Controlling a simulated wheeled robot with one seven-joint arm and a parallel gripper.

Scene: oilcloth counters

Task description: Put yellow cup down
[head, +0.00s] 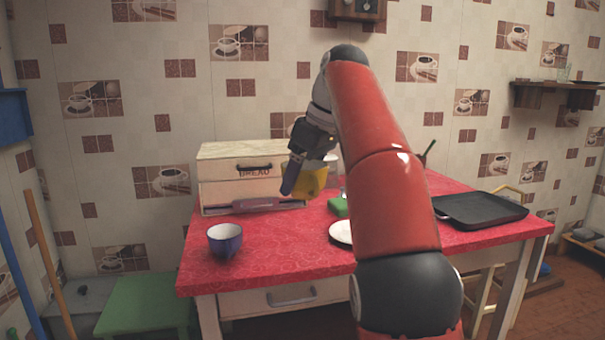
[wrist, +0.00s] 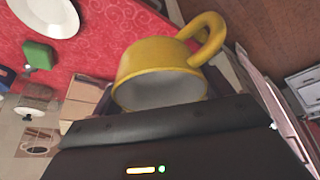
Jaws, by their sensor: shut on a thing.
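The yellow cup (head: 309,180) is in my gripper (head: 294,179), held above the red table (head: 273,240) in the head view. In the wrist view the yellow cup (wrist: 160,68) fills the middle, its handle at the upper right and its pale inside facing the camera. My gripper (wrist: 165,112) is shut on it; the fingertips are largely hidden there. The cup is apart from the tabletop and looks tilted.
A blue cup (head: 225,240) stands at the table's left. The bread box (head: 222,191) is behind. A green block (head: 338,207), a white plate (head: 341,232) and a black tray (head: 480,210) are also on the table. The front left-middle is clear.

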